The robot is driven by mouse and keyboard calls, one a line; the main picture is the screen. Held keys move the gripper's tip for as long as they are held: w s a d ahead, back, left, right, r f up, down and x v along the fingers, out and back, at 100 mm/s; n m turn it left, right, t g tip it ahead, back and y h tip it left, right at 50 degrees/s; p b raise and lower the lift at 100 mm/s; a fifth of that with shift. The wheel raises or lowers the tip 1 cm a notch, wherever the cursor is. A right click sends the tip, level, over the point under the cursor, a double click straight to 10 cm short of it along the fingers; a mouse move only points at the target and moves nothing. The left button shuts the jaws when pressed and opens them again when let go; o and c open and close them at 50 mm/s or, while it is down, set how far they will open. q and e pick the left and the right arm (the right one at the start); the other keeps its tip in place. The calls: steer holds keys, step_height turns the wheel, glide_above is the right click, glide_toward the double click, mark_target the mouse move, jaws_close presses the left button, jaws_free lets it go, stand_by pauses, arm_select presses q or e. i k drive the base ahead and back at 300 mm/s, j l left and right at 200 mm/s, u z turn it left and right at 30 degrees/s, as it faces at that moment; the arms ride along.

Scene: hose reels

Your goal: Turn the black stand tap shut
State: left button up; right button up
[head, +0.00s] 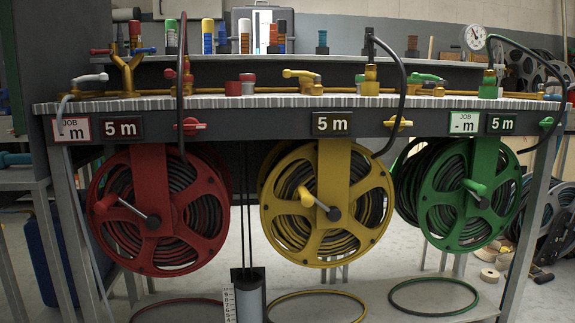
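No tap is clearly identifiable as the black stand tap. One candidate is an upright brass fitting (370,77) on the bench top, right of centre, with a narrow black upper part (370,45). A black hose (404,85) arches from its top down to the right. The fitting is small here, and I cannot tell whether its tap is open or shut. Other taps along the bench have a yellow lever (300,74), a green lever (425,77) and a grey lever (90,77). Neither of my grippers is in view.
Red (150,159), yellow (336,158) and green (485,150) reel brackets hang below the bench (270,126). Red (190,126) and yellow (398,123) handles stick out from its front. A gauge (474,37) stands at the right. A cylinder (250,300) stands below.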

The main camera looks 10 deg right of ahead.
mark_target(550, 84)
steer(key=z, duration=1.25)
